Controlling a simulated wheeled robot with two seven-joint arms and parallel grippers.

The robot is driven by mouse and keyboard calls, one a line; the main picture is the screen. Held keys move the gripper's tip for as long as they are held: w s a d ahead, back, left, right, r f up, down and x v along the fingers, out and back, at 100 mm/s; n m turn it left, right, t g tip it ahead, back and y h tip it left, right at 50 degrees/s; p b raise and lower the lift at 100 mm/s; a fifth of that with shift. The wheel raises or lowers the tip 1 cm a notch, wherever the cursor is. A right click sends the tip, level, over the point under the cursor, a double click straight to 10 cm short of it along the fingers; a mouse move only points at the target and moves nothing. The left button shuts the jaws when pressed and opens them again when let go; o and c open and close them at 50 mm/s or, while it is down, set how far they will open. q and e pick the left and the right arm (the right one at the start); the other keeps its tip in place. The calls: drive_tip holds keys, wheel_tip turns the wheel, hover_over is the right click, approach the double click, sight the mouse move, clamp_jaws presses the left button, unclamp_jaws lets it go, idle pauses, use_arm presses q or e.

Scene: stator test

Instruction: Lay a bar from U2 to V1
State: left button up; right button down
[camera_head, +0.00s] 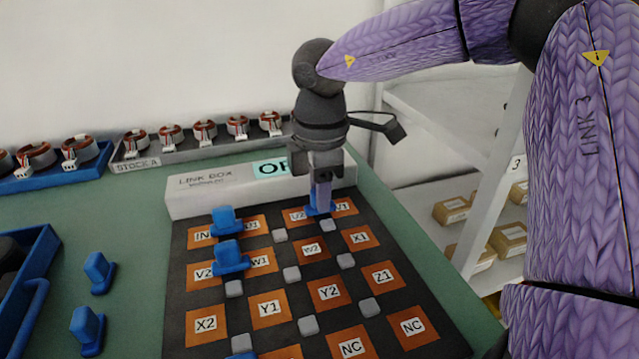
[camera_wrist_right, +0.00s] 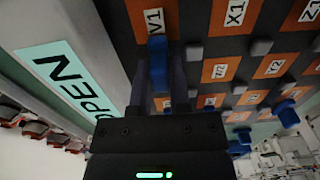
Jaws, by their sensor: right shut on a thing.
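The link box board (camera_head: 290,281) carries orange labelled pads. My right gripper (camera_head: 320,201) is over the top row, shut on a blue bar (camera_head: 313,209) between the U2 pad (camera_head: 296,216) and the V1 pad (camera_head: 345,206). The bar lies at these two pads; whether it is fully down I cannot tell. In the right wrist view the bar (camera_wrist_right: 158,62) is between the fingers beside the V1 pad (camera_wrist_right: 155,21). My left gripper is not in view.
Two blue bars (camera_head: 227,220) (camera_head: 231,258) sit on the board's left columns. Two loose blue bars (camera_head: 99,272) (camera_head: 88,328) stand on the green table, beside a blue tray (camera_head: 40,262). Wound stators stand in the stock tray (camera_head: 187,154) behind. Shelves with boxes (camera_head: 508,240) are at right.

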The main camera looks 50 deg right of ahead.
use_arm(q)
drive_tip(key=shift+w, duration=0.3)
use_arm(e)
drive_tip(key=shift+c, duration=2.4)
unclamp_jaws()
wheel_tip(320, 180, up, 10)
drive_tip(key=p, duration=0.4)
drive_tip(key=shift+f, duration=0.2)
drive_tip(key=shift+r, duration=0.2)
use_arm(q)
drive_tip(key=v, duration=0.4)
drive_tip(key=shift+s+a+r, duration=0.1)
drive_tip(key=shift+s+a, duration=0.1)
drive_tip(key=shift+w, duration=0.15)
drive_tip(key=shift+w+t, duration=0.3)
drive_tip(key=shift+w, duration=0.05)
